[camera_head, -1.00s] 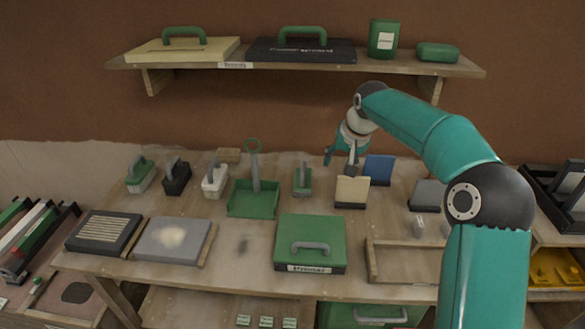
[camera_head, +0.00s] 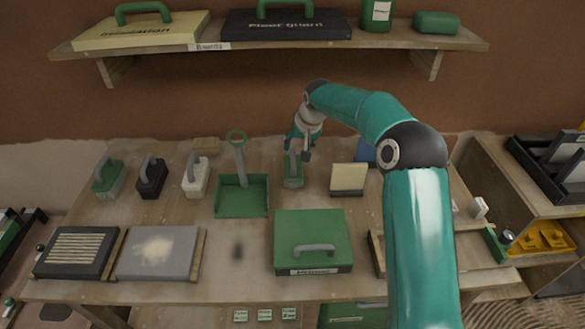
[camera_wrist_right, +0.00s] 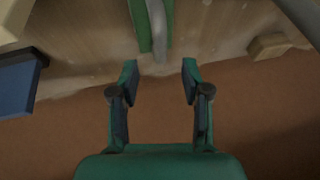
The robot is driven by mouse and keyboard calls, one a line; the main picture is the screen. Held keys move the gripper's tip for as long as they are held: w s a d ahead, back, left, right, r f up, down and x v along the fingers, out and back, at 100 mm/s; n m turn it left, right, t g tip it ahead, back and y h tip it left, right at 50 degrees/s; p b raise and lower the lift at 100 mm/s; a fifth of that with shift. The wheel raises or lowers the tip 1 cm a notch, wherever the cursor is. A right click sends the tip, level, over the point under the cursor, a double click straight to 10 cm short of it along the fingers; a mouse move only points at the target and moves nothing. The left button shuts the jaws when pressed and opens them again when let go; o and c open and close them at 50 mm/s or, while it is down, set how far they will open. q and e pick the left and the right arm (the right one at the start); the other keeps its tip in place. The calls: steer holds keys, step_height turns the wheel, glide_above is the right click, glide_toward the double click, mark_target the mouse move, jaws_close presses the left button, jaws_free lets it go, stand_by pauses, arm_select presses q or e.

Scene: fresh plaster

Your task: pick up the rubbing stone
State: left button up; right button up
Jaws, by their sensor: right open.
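No label marks the rubbing stone. A narrow green block with a grey upright handle (camera_head: 293,181) stands on the bench right of the green dustpan, and I cannot tell for sure that it is the rubbing stone. My right gripper (camera_head: 299,148) is at the back of this block, partly overlapping it in the head view. In the right wrist view my right gripper (camera_wrist_right: 157,80) is open and empty. The green block (camera_wrist_right: 140,20) and its grey handle (camera_wrist_right: 159,30) lie just beyond the fingertips, roughly between their lines. My left gripper is not in view.
The green dustpan (camera_head: 242,199) stands left of the block, and a cream-faced block (camera_head: 348,178) stands right. Several handled blocks, including a white one (camera_head: 195,180), stand further left. A green case (camera_head: 313,235) lies in front. A shelf (camera_head: 250,48) runs above the back.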

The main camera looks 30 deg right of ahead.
mark_target(293, 155)
steer(key=shift+x, duration=1)
steer(key=x, duration=0.2)
steer(key=p+x, duration=0.1)
steer(key=x, duration=0.1)
steer(key=shift+s+a+f+p, duration=0.1)
steer(key=shift+s+a+p, duration=0.1)
steer(key=shift+p, duration=0.1)
steer(key=shift+w+f, duration=0.25)
steer(key=shift+f, duration=0.25)
jaws_close()
steer(key=shift+r, duration=0.1)
